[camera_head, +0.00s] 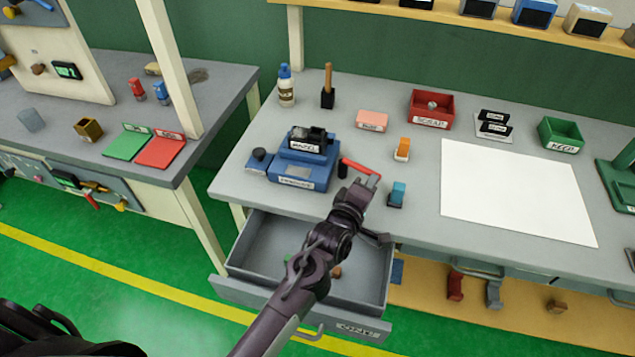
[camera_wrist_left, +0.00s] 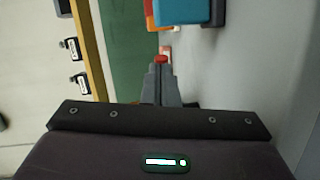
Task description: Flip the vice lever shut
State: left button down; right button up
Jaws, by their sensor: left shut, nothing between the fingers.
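The blue vice (camera_head: 302,168) with a dark block in its jaws stands near the front left of the grey workbench. Its red lever (camera_head: 360,167) sticks out to the right from a dark pivot. My left gripper (camera_head: 366,183) is shut and empty, its fingertips close to the lever's free end. In the left wrist view the shut fingers (camera_wrist_left: 160,78) point at a small red end (camera_wrist_left: 161,59), which looks like the lever's tip. I cannot tell whether they touch. My right gripper is not in view.
An open drawer (camera_head: 375,327) lies under my left arm. A blue-topped block (camera_head: 397,194) and an orange block (camera_head: 402,149) stand right of the lever. A white sheet (camera_head: 515,195) covers the bench farther right. A bottle (camera_head: 286,88) stands behind the vice.

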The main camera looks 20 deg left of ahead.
pick_arm(q)
jog(key=shift+d+r, duration=0.1)
jog(key=shift+r, duration=0.15)
jog(key=shift+s+f, duration=0.15)
jog(key=shift+s, duration=0.25)
jog(key=f+b+v, duration=0.1)
jog(key=v, duration=0.6)
jog(key=shift+a+r, duration=0.2)
jog(key=shift+r, duration=0.25)
jog(key=shift+f, duration=0.1)
